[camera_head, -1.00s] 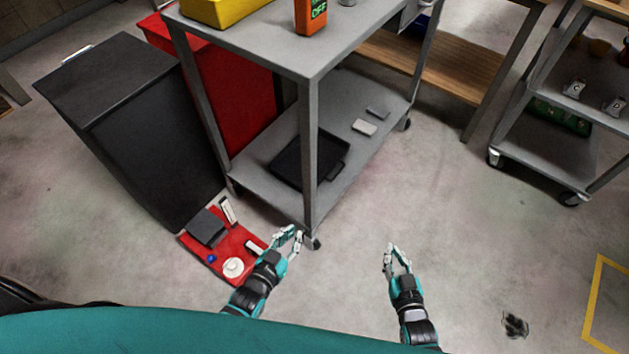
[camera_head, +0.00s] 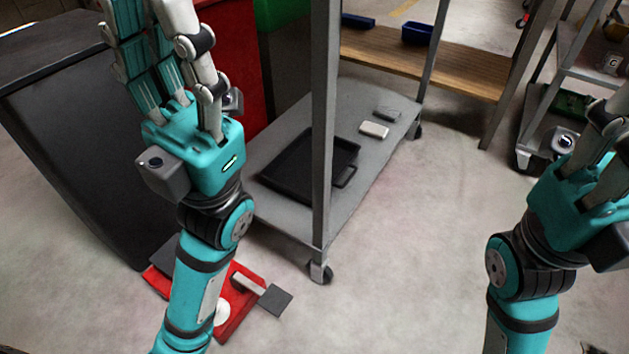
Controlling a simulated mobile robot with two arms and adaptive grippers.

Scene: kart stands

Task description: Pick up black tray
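The black tray (camera_head: 289,180) lies flat on the lower shelf (camera_head: 284,219) of the grey cart. It is shallow, with a raised rim and a handle at its right side. The cart's front post crosses in front of part of it. My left gripper (camera_head: 150,30) is raised at the upper left, fingers pointing up, left of the tray and apart from it in the picture. My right gripper (camera_head: 610,125) is at the right edge, far from the tray. The fingertips of both are cut off or unclear, and no object shows in either.
Two small flat boxes (camera_head: 374,130) lie on the shelf behind the tray. A black cabinet (camera_head: 85,150) and red bin (camera_head: 232,60) stand left. A red mat (camera_head: 245,304) with small items lies on the floor. Floor right of the cart (camera_head: 430,215) is clear.

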